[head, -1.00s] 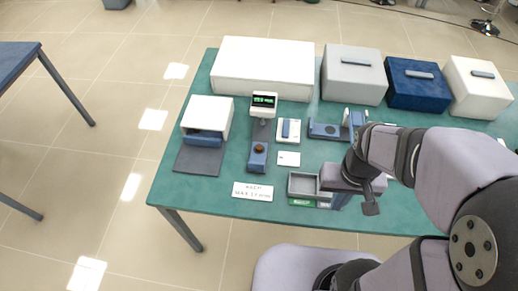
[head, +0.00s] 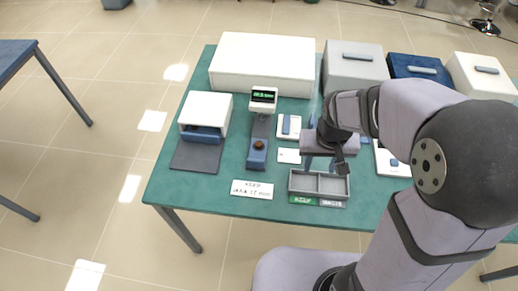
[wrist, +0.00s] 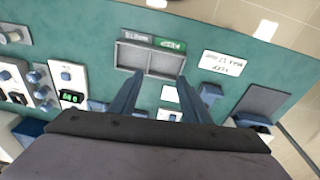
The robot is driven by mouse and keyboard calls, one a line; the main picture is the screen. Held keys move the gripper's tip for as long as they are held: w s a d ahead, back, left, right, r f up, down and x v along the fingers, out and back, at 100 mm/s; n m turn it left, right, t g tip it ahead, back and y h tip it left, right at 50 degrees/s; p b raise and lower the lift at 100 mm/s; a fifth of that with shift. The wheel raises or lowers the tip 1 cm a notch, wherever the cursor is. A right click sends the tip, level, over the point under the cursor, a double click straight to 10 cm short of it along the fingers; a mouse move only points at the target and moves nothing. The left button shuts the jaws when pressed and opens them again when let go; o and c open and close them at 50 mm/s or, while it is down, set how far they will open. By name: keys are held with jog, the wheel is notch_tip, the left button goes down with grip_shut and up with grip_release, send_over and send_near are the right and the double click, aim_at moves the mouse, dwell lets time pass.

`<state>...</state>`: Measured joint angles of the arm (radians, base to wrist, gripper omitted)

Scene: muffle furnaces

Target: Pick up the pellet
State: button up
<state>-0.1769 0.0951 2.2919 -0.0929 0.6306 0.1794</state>
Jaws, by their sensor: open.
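A small brown pellet (head: 259,145) sits on top of the blue block (head: 257,158) of the device with the green-lit display (head: 263,97), left of the table's middle in the head view. In the wrist view I cannot make out the pellet. My gripper (head: 325,165) is to the right of the pellet, above the table just behind a grey two-compartment tray (head: 319,184). Its two blue fingers (wrist: 160,80) are apart in the wrist view, with nothing between them, pointing toward the tray. The tray looks empty.
A white box with a blue drawer (head: 205,117) stands left of the pellet on a dark mat. A long white box (head: 262,65) stands behind. A white card (head: 252,189) lies in front. Grey, blue (head: 418,69) and white boxes line the back right.

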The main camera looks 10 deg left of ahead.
jog(key=w+a+f+t+b, duration=0.1)
jog(key=w+a+f+b, duration=0.2)
jog(key=w+a+f, duration=0.35)
jog(key=n+t+y+b, duration=0.1)
jog(key=n+t+b, duration=0.1)
jog(key=b, duration=0.1)
send_near(259, 143)
jog(key=shift+w+a+f+m+p, duration=0.2)
jog(key=shift+w+f+p, duration=0.1)
jog(key=shift+f, duration=0.3)
jog(key=shift+w+a+f+m+p, duration=0.1)
jog(key=shift+w+a+f+p, duration=0.15)
jog(key=shift+f, duration=0.35)
jog(key=shift+d+f, duration=0.15)
jog(key=x, duration=0.1)
jog(key=p+x, duration=0.1)
jog(key=x, duration=0.1)
jog(key=shift+d+f+p, duration=0.15)
jog(key=shift+d+p, duration=0.1)
jog(key=shift+p, duration=0.15)
jog(key=shift+x, duration=0.9)
jog(key=shift+c, duration=0.3)
grip_shut()
